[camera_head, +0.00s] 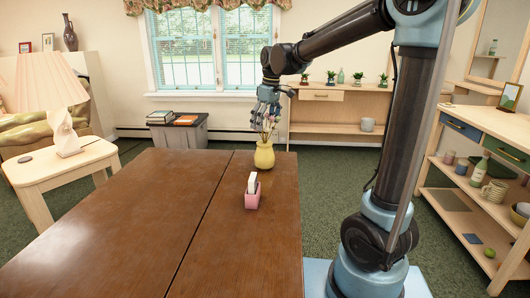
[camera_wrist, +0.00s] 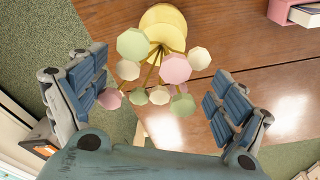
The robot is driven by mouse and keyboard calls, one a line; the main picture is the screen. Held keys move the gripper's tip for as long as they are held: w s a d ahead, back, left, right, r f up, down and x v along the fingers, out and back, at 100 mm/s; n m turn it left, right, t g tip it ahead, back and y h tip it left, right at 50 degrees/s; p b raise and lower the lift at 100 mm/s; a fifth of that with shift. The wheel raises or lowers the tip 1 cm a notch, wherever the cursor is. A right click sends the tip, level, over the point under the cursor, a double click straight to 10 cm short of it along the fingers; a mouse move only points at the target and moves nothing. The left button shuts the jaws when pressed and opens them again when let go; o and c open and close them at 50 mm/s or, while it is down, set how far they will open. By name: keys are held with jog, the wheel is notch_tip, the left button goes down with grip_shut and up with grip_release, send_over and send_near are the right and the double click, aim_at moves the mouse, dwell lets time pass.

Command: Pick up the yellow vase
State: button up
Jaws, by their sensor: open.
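The yellow vase (camera_head: 264,156) stands upright on the brown wooden table (camera_head: 140,205), near its far right edge. Stems with pastel pink, green and cream heads rise from it. In the wrist view the vase (camera_wrist: 162,22) is at the top centre, partly hidden by the flower heads (camera_wrist: 150,68). My gripper (camera_head: 266,112) is above the vase, around or close over the flower heads. In the wrist view my gripper (camera_wrist: 158,103) has its fingers spread wide on either side of the flowers. Nothing is held between the fingers; the vase body is beyond the fingertips.
A pink holder (camera_head: 252,196) with a white item stands on the table in front of the vase. The table's left part is clear. A side table with a lamp (camera_head: 50,95) stands at left. A wooden shelf with bottles and cups (camera_head: 480,165) stands at right.

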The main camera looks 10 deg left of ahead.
aim_at(263, 133)
jog(key=shift+w+a+f, duration=0.1)
jog(key=shift+a+f, duration=0.05)
jog(key=shift+f, duration=0.7)
jog(key=shift+w+a+f, duration=0.1)
jog(key=shift+a+f, duration=0.05)
jog(key=shift+f, duration=0.65)
jog(key=shift+w+a+f, duration=0.1)
jog(key=shift+a+f, duration=0.05)
jog(key=shift+f, duration=0.7)
jog(key=c, duration=1.9)
